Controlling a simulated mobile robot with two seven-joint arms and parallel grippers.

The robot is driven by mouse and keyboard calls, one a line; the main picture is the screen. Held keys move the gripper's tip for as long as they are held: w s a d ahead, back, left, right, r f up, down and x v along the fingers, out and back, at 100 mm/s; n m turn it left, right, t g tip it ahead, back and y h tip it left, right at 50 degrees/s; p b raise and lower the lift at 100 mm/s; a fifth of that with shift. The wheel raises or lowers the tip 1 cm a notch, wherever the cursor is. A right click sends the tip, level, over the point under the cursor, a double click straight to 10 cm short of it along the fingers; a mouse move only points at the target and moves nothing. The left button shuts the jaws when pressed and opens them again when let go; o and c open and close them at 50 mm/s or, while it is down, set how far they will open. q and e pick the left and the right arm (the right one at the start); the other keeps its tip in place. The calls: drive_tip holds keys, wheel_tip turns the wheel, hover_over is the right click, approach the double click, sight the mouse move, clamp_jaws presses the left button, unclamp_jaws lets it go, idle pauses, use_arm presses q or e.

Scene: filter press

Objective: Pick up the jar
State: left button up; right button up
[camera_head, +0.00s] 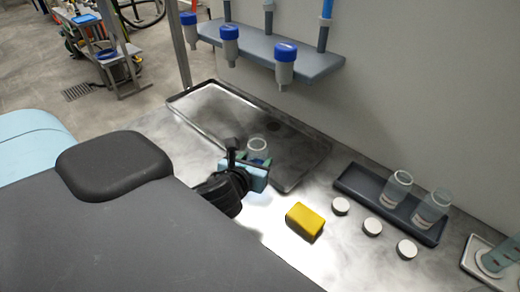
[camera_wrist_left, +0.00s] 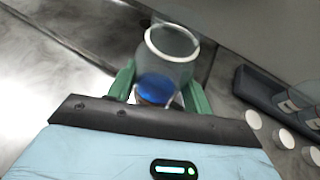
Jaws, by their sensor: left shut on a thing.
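The jar (camera_head: 257,145) is clear with a round, open-looking rim. It also shows in the left wrist view (camera_wrist_left: 172,45), with a blue part low between the fingers; I cannot tell whether that is its content or a cap. My left gripper (camera_head: 255,163) is shut on the jar, with green fingers on either side of it in the wrist view (camera_wrist_left: 161,86). The jar overlaps the front edge of the metal tray in the head view; its base is hidden and I cannot tell whether it is lifted. My right gripper is not in view.
A shallow metal tray (camera_head: 205,103) lies behind. A yellow block (camera_head: 305,220) and white lids (camera_head: 340,206) lie to the right. A dark tray (camera_head: 365,185) holds two clear jars (camera_head: 397,190). Blue-capped filters hang from a grey wall shelf (camera_head: 315,67).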

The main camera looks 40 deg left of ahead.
use_arm(q)
drive_tip(key=shift+s+d+r, duration=0.1)
drive_tip(key=shift+s+d, duration=0.05)
drive_tip(key=shift+s, duration=0.8)
drive_tip(key=shift+d, duration=0.1)
idle(1.0)
